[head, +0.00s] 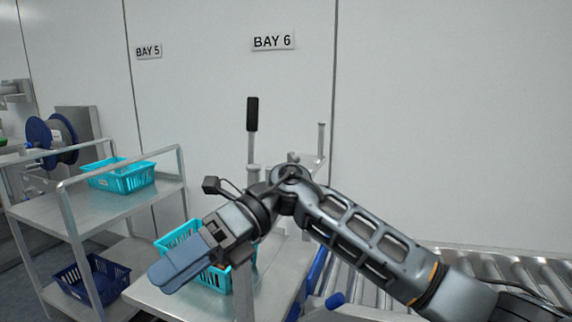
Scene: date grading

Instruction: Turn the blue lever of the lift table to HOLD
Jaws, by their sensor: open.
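My gripper (165,276) is seen from the side at lower left centre, pointing down and left. It is open, with nothing seen in it. It overlaps a turquoise basket (172,242) on a steel table (268,284), which I take for the lift table. A blue rounded part (335,300) shows at the bottom edge, right of this table; it may be the lever's end, but I cannot tell. My gripper is well to its left and apart from it. No HOLD mark is legible. My arm hides part of the table.
A roller conveyor (480,262) runs along the right. A steel cart (60,208) at left carries a turquoise basket (122,178) above and a dark blue basket (92,282) below. A black-gripped upright handle (252,114) stands behind my arm, before the BAY 6 sign (273,41).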

